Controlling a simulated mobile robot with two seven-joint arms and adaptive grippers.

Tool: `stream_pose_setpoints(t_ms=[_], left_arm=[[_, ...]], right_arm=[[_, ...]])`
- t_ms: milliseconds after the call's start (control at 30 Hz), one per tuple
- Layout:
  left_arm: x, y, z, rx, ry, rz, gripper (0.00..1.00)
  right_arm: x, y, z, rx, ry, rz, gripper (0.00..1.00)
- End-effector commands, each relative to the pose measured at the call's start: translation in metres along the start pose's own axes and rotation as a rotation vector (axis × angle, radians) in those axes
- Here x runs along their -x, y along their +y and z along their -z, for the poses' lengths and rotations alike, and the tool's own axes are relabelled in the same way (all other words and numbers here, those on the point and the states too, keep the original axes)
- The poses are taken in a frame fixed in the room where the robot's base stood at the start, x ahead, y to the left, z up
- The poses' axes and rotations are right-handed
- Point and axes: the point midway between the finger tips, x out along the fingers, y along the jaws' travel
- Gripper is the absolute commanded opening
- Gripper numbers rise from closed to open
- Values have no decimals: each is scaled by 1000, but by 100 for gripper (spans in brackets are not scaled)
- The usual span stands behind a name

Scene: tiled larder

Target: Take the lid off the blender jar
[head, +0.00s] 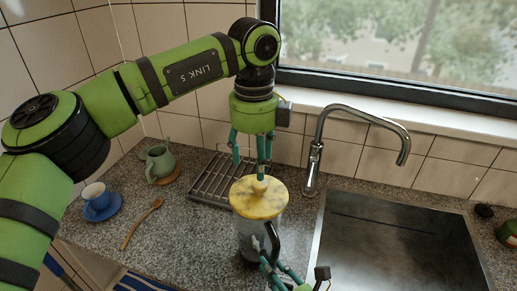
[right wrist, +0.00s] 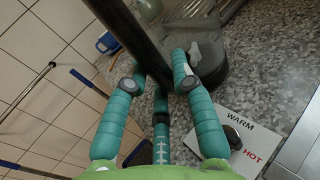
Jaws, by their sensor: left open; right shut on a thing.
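The blender jar (head: 247,240) stands upright on the speckled counter, left of the sink. Its yellow lid (head: 246,203) with a round knob (head: 260,186) sits on top. The jar's dark handle (head: 272,242) faces the front right. My left gripper (head: 254,162) is open, pointing down just above the lid, with its fingertips near the knob. Whether they touch the knob I cannot tell. My right gripper (head: 280,272) is low at the front of the jar, shut on the handle. In the right wrist view its fingers close around the dark handle (right wrist: 125,35).
A metal rack (head: 210,182) lies behind the jar. The tap (head: 313,160) and sink (head: 390,245) are to the right. A green jug (head: 159,162), a blue cup (head: 95,194) on a saucer and a wooden spoon (head: 141,222) lie left. A WARM/HOT plate (right wrist: 235,115) shows near my right gripper.

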Motion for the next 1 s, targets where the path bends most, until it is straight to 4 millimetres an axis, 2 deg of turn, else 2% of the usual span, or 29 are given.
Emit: stream_pose_setpoints(t_ms=[800, 1000], left_arm=[[35, -6, 2, -1811, -2, 0, 61], [42, -7, 3, -2178, -1, 1, 61]], right_arm=[[1, 2, 5, -9, 9, -4, 0], [1, 2, 5, -9, 10, -4, 0]])
